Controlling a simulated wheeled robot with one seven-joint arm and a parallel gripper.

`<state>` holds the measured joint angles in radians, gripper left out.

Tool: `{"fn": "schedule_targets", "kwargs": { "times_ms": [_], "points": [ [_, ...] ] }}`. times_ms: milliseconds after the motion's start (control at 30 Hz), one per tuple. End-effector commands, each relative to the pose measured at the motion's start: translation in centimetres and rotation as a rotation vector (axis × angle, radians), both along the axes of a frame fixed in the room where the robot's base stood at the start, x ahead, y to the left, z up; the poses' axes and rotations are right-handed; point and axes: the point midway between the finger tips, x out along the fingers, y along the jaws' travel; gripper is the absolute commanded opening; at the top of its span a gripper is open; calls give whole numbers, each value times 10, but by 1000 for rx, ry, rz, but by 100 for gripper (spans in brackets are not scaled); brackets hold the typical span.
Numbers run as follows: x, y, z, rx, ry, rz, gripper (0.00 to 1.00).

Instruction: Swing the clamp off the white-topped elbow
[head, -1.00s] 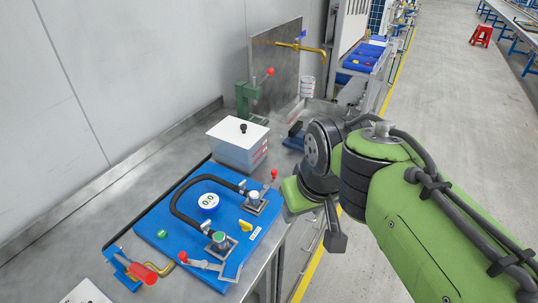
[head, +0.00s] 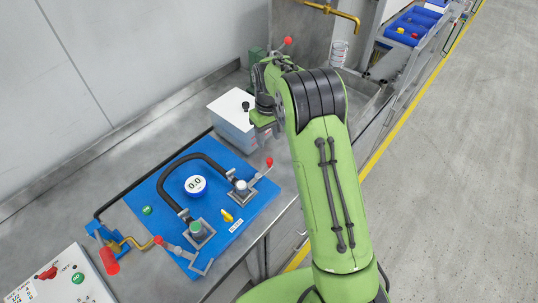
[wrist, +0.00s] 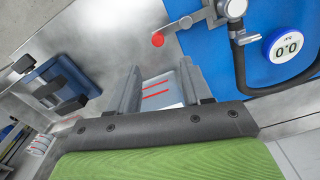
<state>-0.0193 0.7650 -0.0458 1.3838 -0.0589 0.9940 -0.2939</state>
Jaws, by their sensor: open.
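The white-topped elbow (head: 241,187) stands on the blue board (head: 262,200) at its right end, joined to a black hose. Its clamp lever with a red knob (head: 269,162) points up and right, its metal part against the elbow's base. In the wrist view the elbow (wrist: 236,9) is cut by the top edge, and the red knob (wrist: 157,40) shows just beyond the fingers. My gripper (wrist: 157,84) is open and empty, with the knob outside its jaws.
The white box (head: 229,122) stands behind the board and shows between my fingers. A green-topped elbow (head: 196,228) with another red-knobbed clamp (head: 159,240) is at the near end. A gauge (head: 195,185) sits between. A button panel (head: 62,285) lies front left.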

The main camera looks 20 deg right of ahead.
Motion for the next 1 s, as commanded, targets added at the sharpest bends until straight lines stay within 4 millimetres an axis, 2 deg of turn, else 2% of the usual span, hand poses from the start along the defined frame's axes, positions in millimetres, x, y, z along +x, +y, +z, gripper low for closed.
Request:
{"fn": "schedule_targets", "kwargs": {
  "times_ms": [33,200,400,533,767,1000],
  "points": [
    [-1,-1,-14,-1,5,-1,49],
    [-1,-1,-57,-1,5,-2,49],
    [0,-1,-94,0,1,-2,49],
    [0,-1,-104,-1,-1,-2,49],
    [0,-1,-105,0,-2,-2,49],
    [0,-1,-105,0,-2,-2,14]
  ]
}}
